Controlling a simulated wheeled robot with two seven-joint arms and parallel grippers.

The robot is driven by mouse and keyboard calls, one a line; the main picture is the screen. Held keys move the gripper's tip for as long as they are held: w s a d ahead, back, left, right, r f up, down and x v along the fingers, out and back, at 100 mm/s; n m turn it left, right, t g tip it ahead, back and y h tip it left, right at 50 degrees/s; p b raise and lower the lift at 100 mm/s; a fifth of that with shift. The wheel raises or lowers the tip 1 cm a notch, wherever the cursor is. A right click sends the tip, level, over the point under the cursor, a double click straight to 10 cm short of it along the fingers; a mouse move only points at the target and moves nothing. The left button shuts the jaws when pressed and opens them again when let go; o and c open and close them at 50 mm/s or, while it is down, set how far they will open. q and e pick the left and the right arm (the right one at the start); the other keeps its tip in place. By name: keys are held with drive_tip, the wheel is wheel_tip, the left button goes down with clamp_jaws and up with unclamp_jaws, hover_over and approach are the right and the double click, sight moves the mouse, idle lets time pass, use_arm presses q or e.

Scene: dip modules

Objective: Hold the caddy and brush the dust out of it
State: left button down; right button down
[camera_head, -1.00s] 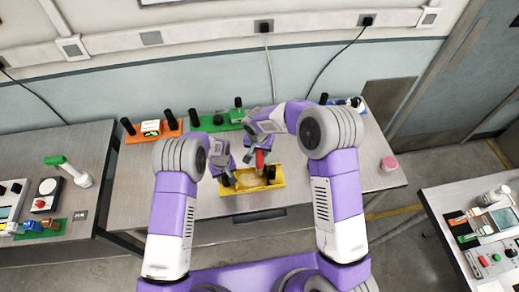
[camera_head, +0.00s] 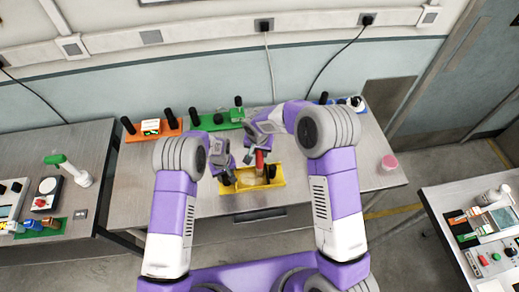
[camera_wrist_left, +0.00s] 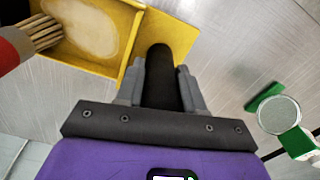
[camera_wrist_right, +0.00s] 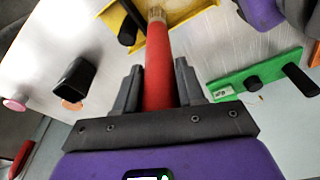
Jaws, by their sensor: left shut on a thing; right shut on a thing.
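The yellow caddy (camera_head: 280,183) sits near the front edge of the middle table, with a black post at each end. My left gripper (camera_wrist_left: 162,75) is shut on the caddy's left black post (camera_wrist_left: 160,60). The caddy floor shows a pale dust patch (camera_wrist_left: 90,24) in the left wrist view. My right gripper (camera_wrist_right: 155,85) is shut on the red handle of the brush (camera_wrist_right: 158,62). The brush (camera_head: 260,160) points down into the caddy. Its tan bristles are over or at the edge of the dust in the left wrist view; contact is unclear.
Behind the caddy stand an orange block (camera_head: 168,133) and a green board (camera_head: 205,126) with black posts. A pink-topped cup (camera_head: 388,163) is at the right of the table. Side tables with devices stand left and right.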

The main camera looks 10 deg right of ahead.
drive_tip(key=shift+f, duration=0.3)
drive_tip(key=shift+a, duration=0.1)
drive_tip(key=shift+a, duration=5.4)
drive_tip(key=shift+w+d+r, duration=0.1)
drive_tip(key=shift+d+r, duration=0.1)
drive_tip(key=shift+d, duration=0.65)
drive_tip(key=shift+d+r, duration=0.25)
drive_tip(key=shift+d, duration=0.6)
drive_tip(key=shift+w+d+r, duration=0.1)
drive_tip(key=shift+d+r, duration=0.1)
drive_tip(key=shift+d, duration=0.65)
drive_tip(key=shift+s+d+f, duration=0.1)
drive_tip(key=shift+s+d, duration=0.25)
drive_tip(key=shift+d, duration=0.65)
drive_tip(key=shift+s+d+f, duration=0.1)
drive_tip(key=shift+s+d, duration=0.25)
drive_tip(key=shift+d, duration=0.65)
drive_tip(key=shift+s+d+f, duration=0.1)
drive_tip(key=shift+s+d, duration=0.25)
drive_tip(key=shift+d, duration=0.65)
drive_tip(key=shift+a+f, duration=0.2)
drive_tip(key=shift+a, duration=1.9)
